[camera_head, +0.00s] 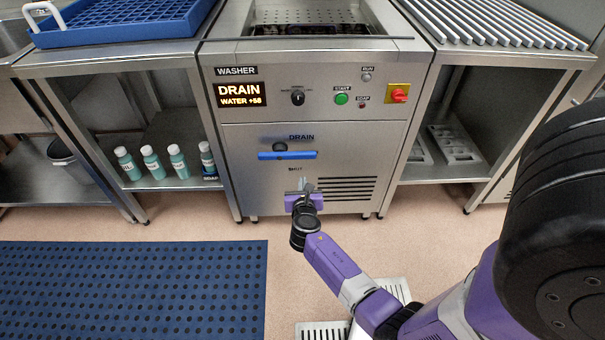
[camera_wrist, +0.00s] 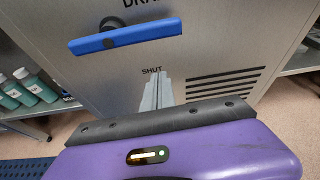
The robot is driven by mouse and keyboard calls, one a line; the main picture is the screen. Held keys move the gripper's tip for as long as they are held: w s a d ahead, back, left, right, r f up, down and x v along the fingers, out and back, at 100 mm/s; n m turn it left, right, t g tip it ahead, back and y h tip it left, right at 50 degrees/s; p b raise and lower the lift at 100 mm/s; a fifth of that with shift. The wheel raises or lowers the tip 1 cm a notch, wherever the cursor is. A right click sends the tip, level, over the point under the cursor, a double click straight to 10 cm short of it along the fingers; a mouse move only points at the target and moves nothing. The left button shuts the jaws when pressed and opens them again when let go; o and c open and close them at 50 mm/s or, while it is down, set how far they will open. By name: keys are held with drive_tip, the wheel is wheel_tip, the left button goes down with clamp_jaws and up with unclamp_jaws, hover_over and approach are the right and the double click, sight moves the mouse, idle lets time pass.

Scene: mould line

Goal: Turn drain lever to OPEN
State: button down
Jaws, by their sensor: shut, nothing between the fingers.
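The blue drain lever (camera_head: 287,155) lies about level on the front panel of the washer, under the DRAIN label, with a dark round pivot (camera_head: 279,146) near its left part. In the wrist view the lever (camera_wrist: 126,36) shows above my gripper and slants slightly. A SHUT label (camera_wrist: 152,71) is under the lever. My gripper (camera_head: 308,187) is in front of the panel, below the lever and apart from it. Its fingers (camera_wrist: 158,88) are shut and empty, pointing at the panel near the SHUT label. The washer display (camera_head: 240,95) reads DRAIN, WATER +56.
Vent slots (camera_head: 347,188) are right of my gripper. Above the lever are a black knob (camera_head: 297,97), a green START button (camera_head: 341,99) and a red switch (camera_head: 399,94). Several bottles (camera_head: 152,162) stand on the left shelf. A blue mat (camera_head: 130,290) covers the floor at left.

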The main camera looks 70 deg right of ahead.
drive_tip(key=v, duration=0.3)
drive_tip(key=shift+a+p, duration=0.15)
drive_tip(key=shift+p, duration=0.15)
idle(0.4)
